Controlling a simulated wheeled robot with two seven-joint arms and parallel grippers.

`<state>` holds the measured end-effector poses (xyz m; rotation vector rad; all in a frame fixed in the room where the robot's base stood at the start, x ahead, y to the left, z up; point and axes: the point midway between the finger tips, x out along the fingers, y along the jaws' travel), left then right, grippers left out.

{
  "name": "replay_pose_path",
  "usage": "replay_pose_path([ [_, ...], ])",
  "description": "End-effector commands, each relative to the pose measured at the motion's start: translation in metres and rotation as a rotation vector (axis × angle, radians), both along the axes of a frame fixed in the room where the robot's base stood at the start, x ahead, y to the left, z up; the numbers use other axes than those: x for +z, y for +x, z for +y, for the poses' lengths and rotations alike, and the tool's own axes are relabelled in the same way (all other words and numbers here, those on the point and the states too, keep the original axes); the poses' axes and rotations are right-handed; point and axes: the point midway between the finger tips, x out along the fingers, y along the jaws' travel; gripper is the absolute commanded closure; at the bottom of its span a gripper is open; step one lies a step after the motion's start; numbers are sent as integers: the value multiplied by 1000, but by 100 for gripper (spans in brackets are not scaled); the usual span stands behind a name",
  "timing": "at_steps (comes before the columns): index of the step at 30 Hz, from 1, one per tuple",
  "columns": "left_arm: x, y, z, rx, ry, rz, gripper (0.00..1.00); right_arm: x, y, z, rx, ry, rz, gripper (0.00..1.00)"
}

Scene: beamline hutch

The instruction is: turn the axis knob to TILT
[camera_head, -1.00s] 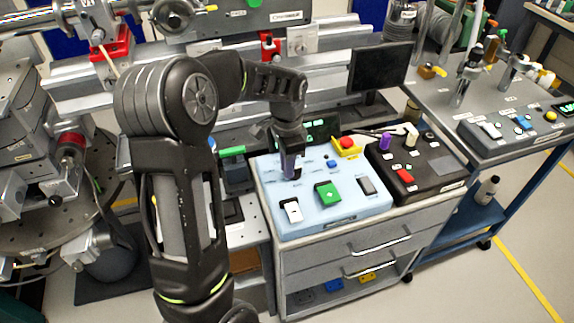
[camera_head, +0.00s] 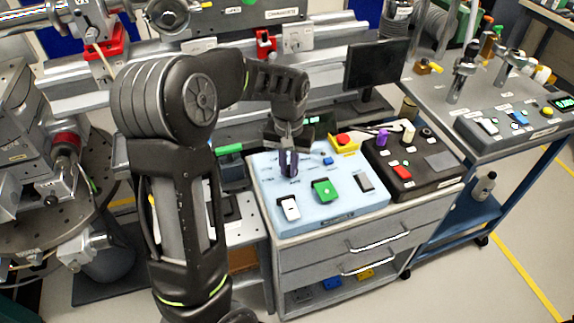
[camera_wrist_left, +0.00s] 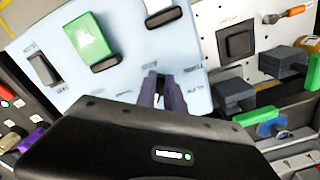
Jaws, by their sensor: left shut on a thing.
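The light blue control panel (camera_head: 346,172) stands on top of a grey drawer cabinet. My left gripper (camera_head: 289,168) points down at the panel's left rear part and is shut on the axis knob. The knob is hidden between and behind the fingers. Small labels are printed around that spot, too small to read, so I cannot tell which one the knob points at. In the left wrist view the two dark fingers (camera_wrist_left: 163,92) reach down close together to the panel face (camera_wrist_left: 150,55). My right gripper is not in view.
On the same panel are a green rocker (camera_head: 325,190), a white switch (camera_head: 289,208), a grey switch (camera_head: 365,182) and a red mushroom button (camera_head: 343,139) on yellow. A black box (camera_head: 415,180) with purple and cream knobs stands to the right. A monitor (camera_head: 376,64) stands behind.

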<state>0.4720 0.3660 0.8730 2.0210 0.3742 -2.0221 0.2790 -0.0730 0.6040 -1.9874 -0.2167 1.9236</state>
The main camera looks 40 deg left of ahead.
Motion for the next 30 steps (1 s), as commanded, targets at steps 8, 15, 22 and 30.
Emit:
replay_pose_path([
  [8,1,2,-3,175,1,-2,100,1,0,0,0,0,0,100],
  [15,1,3,-3,241,1,-2,100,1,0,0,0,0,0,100],
  [22,1,3,-4,251,1,-3,100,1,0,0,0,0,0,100],
  [30,1,3,-4,250,1,-3,81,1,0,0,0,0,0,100],
])
